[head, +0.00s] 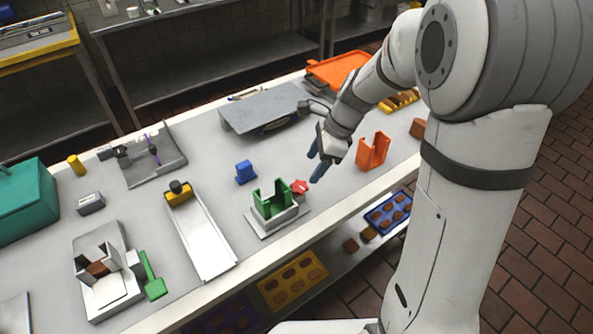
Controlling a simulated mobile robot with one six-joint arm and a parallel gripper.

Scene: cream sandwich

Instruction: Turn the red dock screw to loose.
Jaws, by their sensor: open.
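The red dock screw (299,187) is a small red knob on the right side of the green dock (271,202). The dock stands on a light grey base plate (262,229) near the front edge of the table. My gripper (317,170) has blue fingertips and is open. It hangs just above and to the right of the red screw in the picture, apparently apart from it. Whether the fingers hold anything cannot be seen, but nothing shows between them. The screw's turn position is too small to read.
An orange holder (373,151) stands right of my gripper, and a blue block (245,172) stands left of it. A white sliding track (206,235) lies left of the dock. A grey raised plate (265,107) is behind. The table's front edge (340,204) is close.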

